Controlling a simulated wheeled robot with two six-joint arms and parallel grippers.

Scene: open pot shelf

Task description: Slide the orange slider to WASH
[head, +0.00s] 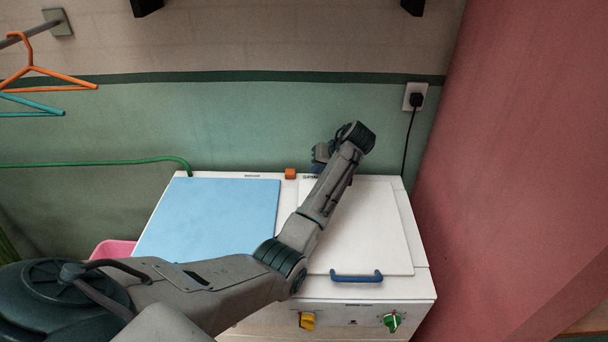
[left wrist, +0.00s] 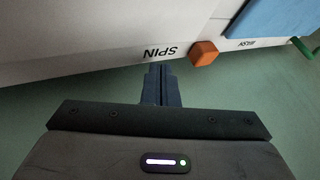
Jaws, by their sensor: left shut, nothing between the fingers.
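The orange slider (head: 290,173) sits at the back edge of the white washing machine's top, between a small label on its left and the SPIN label on its right, nearer SPIN. In the left wrist view the slider (left wrist: 204,53) is a plain orange block. The SPIN label (left wrist: 161,50) appears upside down there, and the WASH label (left wrist: 246,43) is partly legible on the far side. My left gripper (head: 318,167) is at the back edge, on the SPIN side of the slider. Its fingers (left wrist: 160,72) are shut and empty, apart from the slider. My right gripper is not in view.
A blue panel (head: 212,215) covers the machine's left top; a white lid with a blue handle (head: 357,277) is on the right. Yellow (head: 307,321) and green (head: 392,321) knobs are in front. A green hose (head: 100,162) runs behind; a cord (head: 406,140) hangs from a socket.

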